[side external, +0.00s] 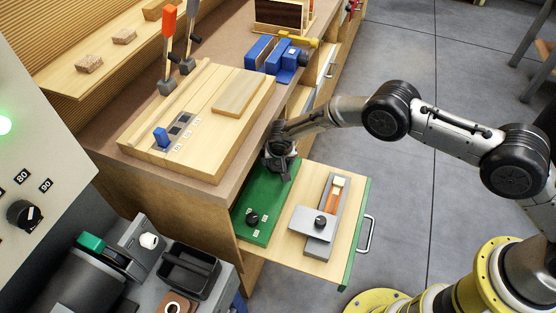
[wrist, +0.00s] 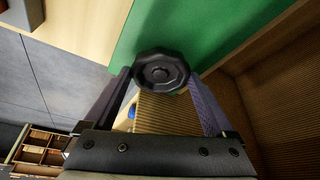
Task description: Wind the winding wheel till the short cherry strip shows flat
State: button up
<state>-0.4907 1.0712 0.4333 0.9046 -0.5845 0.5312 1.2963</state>
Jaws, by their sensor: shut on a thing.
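The winding wheel (wrist: 162,70) is a black lobed knob on a green board (side external: 258,205) in the open drawer. In the wrist view it sits between the two fingers of my gripper (wrist: 160,78), which is shut on it. In the side view my gripper (side external: 281,163) reaches down at the back of the green board and hides the wheel.
A smaller black knob (side external: 252,219) stands on the green board's front part. The drawer's handle (side external: 366,235) sticks out at right. The bench top with a wooden fixture (side external: 200,120) overhangs close to my gripper's left. Blue clamps (side external: 285,58) stand at the back.

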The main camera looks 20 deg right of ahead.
aim_at(278, 168)
dwell(0.4)
jog(key=o, duration=1.1)
jog(key=shift+c, duration=0.2)
jog(key=shift+r, duration=0.1)
jog(key=shift+s+r, duration=0.15)
jog(key=shift+r, duration=0.2)
jog(key=v, duration=0.4)
jog(key=shift+a, duration=0.1)
jog(key=s+a, duration=0.4)
jog(key=s, duration=0.7)
jog(key=shift+s, duration=0.2)
